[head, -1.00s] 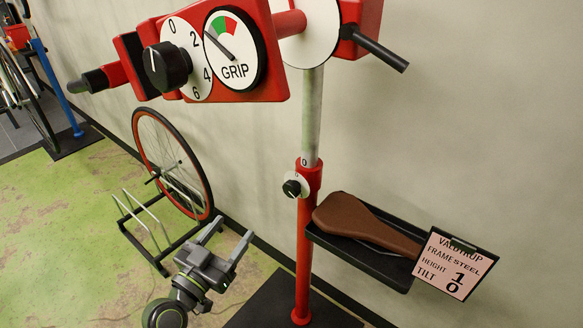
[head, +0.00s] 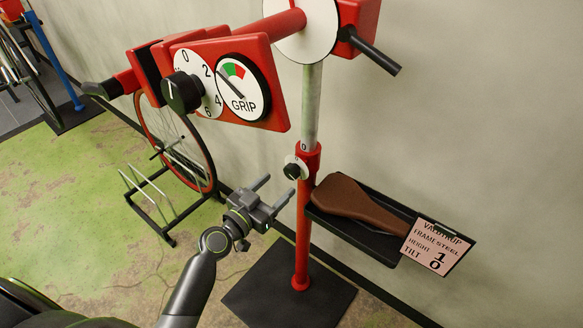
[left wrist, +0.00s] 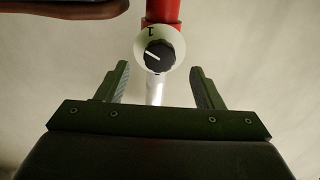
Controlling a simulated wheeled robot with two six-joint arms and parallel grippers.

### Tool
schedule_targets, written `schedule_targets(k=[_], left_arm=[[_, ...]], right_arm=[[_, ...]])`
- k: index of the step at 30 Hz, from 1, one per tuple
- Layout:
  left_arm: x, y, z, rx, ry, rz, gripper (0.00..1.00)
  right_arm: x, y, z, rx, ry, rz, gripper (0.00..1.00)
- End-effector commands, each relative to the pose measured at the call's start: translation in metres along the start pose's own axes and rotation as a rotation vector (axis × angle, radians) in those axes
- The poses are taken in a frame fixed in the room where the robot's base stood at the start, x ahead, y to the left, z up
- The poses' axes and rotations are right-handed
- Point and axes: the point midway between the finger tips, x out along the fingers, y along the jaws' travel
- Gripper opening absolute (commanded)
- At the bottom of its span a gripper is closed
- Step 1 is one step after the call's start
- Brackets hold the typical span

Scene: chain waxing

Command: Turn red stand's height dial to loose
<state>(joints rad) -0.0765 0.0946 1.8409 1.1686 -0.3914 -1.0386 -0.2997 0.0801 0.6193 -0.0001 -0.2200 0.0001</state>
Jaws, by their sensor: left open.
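The red stand (head: 303,232) rises from a dark base plate, with a silver tube above its red lower post. Its height dial is a small black knob (head: 292,171) on a white disc at the top of the red post. In the left wrist view the black knob (left wrist: 160,56) with a white pointer line sits ahead, beyond the fingertips. My left gripper (head: 276,190) is open and empty, just left of and below the dial, apart from it. In the left wrist view its two fingers (left wrist: 160,85) frame the space below the knob. My right gripper is not seen.
A black tray (head: 336,224) with a brown saddle (head: 350,203) juts right of the post, with a card (head: 437,246) at its end. The clamp head with a grip gauge (head: 243,90) overhangs above. A wheel in a floor rack (head: 150,207) stands left.

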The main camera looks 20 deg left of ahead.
Motion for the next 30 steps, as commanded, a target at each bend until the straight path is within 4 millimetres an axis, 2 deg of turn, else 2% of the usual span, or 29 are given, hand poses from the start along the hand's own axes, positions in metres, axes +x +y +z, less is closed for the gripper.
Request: schedule_targets(k=[1,6,12,17,25,30], left_arm=[[0.011,0.001,-0.003,-0.002,0.002,0.001,0.61],[0.041,0.001,-0.002,-0.002,0.001,0.001,0.61],[0.063,0.000,-0.001,-0.002,0.001,0.000,0.61],[0.070,0.001,0.000,-0.001,0.001,0.000,0.61],[0.070,0.000,0.000,-0.001,0.000,0.000,0.61],[0.070,0.000,0.000,-0.001,0.000,0.000,0.39]], right_arm=[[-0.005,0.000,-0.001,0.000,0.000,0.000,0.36],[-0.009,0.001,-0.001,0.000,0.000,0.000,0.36],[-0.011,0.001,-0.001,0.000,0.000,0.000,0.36],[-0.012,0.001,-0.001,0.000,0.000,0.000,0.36],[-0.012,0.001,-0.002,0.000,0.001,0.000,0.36],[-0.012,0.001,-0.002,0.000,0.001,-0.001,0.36]])
